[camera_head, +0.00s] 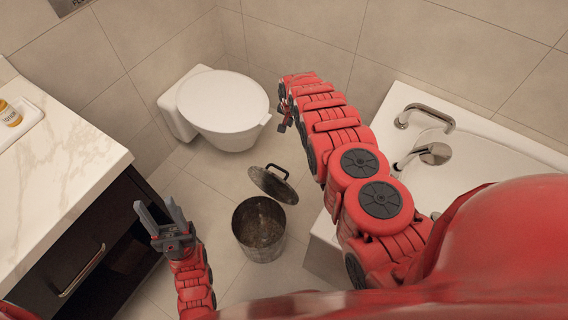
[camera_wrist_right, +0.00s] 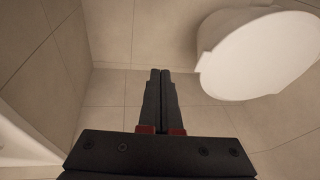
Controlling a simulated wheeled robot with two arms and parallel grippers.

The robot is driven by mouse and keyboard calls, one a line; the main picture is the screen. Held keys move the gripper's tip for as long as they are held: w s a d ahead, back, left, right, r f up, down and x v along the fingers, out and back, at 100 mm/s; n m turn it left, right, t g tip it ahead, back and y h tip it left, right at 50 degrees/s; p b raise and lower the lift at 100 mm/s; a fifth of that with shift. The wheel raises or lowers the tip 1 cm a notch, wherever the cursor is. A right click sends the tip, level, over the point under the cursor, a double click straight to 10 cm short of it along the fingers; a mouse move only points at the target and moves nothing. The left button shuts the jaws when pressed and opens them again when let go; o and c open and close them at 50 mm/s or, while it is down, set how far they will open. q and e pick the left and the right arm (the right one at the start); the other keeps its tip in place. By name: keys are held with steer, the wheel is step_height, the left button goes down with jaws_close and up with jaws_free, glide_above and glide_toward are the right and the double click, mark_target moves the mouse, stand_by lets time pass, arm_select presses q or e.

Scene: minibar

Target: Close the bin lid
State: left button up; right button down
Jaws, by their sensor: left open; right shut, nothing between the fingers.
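The bin (camera_head: 260,232) is a dark round metal bucket standing on the tiled floor in the middle of the head view. Its lid (camera_head: 272,184) stands open, tilted up at the far side of the rim, with a dark handle on top. My right gripper (camera_head: 285,122) is beyond the lid, near the toilet, apart from the lid and partly hidden by its own arm. In the right wrist view its fingers (camera_wrist_right: 160,98) are shut and empty. My left gripper (camera_head: 160,215) is open and empty, left of the bin and near the counter.
A white toilet (camera_head: 222,105) stands at the back; it also fills the upper right of the right wrist view (camera_wrist_right: 262,58). A marble counter (camera_head: 60,160) with dark drawers is at the left. A white bathtub (camera_head: 500,150) with a faucet is at the right. Floor around the bin is clear.

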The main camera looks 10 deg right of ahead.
steer(key=s+a+r+m+g, duration=0.1)
steer(key=s+a+r+g, duration=0.15)
steer(key=s, duration=0.45)
steer(key=s+a+f+g, duration=0.1)
steer(key=s+f, duration=0.2)
steer(key=f, duration=0.8)
steer(key=shift+a+b, duration=0.3)
steer(key=shift+a, duration=0.1)
